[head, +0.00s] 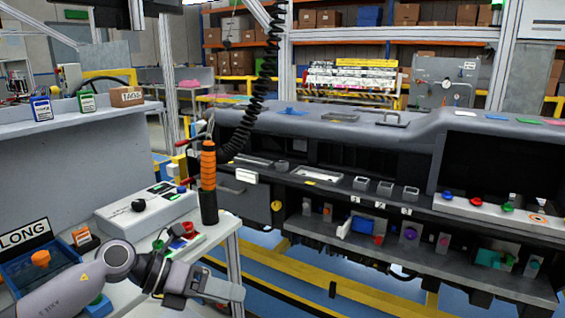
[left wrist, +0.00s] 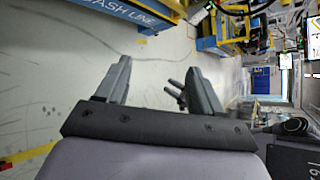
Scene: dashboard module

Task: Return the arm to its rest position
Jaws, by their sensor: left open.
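My left arm comes in from the lower left of the head view. Its gripper (head: 230,291) is open and empty, over the front edge of the white work table (head: 222,240). In the left wrist view the two fingers of the left gripper (left wrist: 160,78) stand apart with nothing between them. Two small dark prongs (left wrist: 176,92) show beside the right finger there; I cannot tell what they belong to. My right gripper does not show in the head view.
A blue bin (head: 45,270) marked LONG is at left. The dashboard module (head: 335,135) fills the right. Blue floor with yellow rails (head: 300,270) lies between. Grey floor (left wrist: 50,80) fills the wrist view's left.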

